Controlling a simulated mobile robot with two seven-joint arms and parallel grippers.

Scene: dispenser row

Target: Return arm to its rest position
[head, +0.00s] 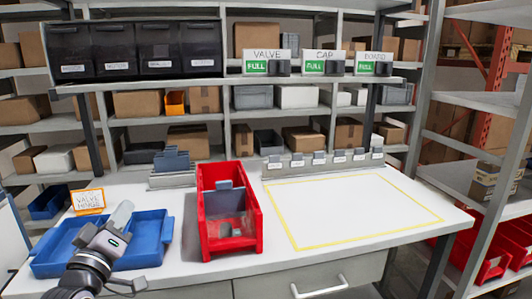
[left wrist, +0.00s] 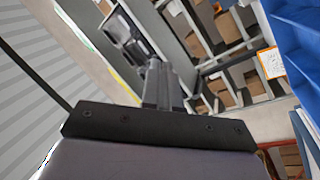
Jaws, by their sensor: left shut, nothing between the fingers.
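My left arm (head: 103,243) comes in at the lower left, over the front of the blue tray. My left gripper shows in the left wrist view (left wrist: 155,72), with its dark fingers together and nothing between them. The blue tray (head: 150,228) lies at the left of the white table, divided and partly hidden by my arm. In the left wrist view, blue walls (left wrist: 300,40) show close at the right edge. My right gripper is not in view.
A red bin (head: 231,243) with grey dividers stands right of the tray. The yellow-outlined area (head: 350,208) is empty. A grey row of small labelled slots (head: 320,163) runs behind it. A "VALVE HINGE" sign (head: 88,199) stands behind the blue tray. Shelves line the back.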

